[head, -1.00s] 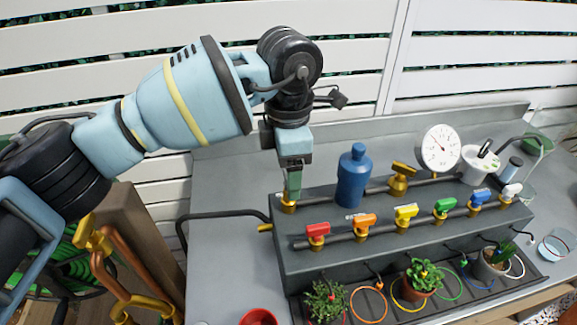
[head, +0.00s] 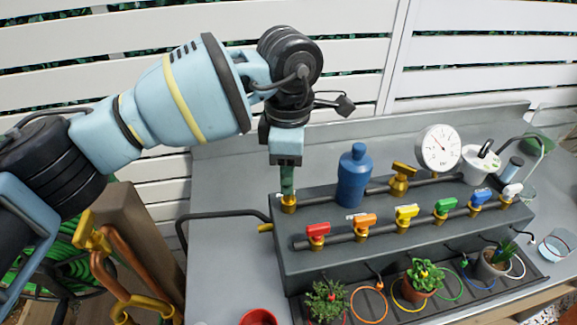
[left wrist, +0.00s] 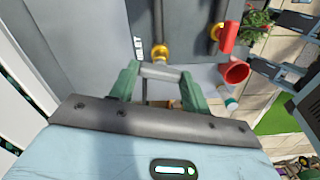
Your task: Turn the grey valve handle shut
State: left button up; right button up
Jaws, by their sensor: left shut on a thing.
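The grey valve handle (left wrist: 160,72) shows in the left wrist view as a short bar between the two green fingers of my left gripper (left wrist: 159,82). The gripper is shut on it, with a finger at each end. The brass valve body (left wrist: 160,52) is just beyond the handle, on a pipe. In the head view my left gripper (head: 287,184) points down onto the brass fitting (head: 289,204) at the left end of the dark stepped stand. The fingers hide the handle there. My right gripper is in neither view.
The stand (head: 330,262) carries a blue bottle (head: 353,178), a large brass valve (head: 401,180), a white gauge (head: 438,149) and a row of coloured valves, including a red one (head: 317,231). Potted plants stand in front.

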pick_arm(q)
jog(key=m, duration=0.3)
jog(key=shift+m, duration=0.4)
jog(key=m, duration=0.3)
jog(key=shift+m+b, duration=0.3)
jog(key=shift+b, duration=0.1)
jog(key=m, duration=0.3)
jog(key=shift+f+m, duration=0.1)
jog(key=shift+m, duration=0.2)
jog(key=shift+m+b, duration=0.5)
jog(key=shift+m, duration=1.3)
jog(key=o, duration=1)
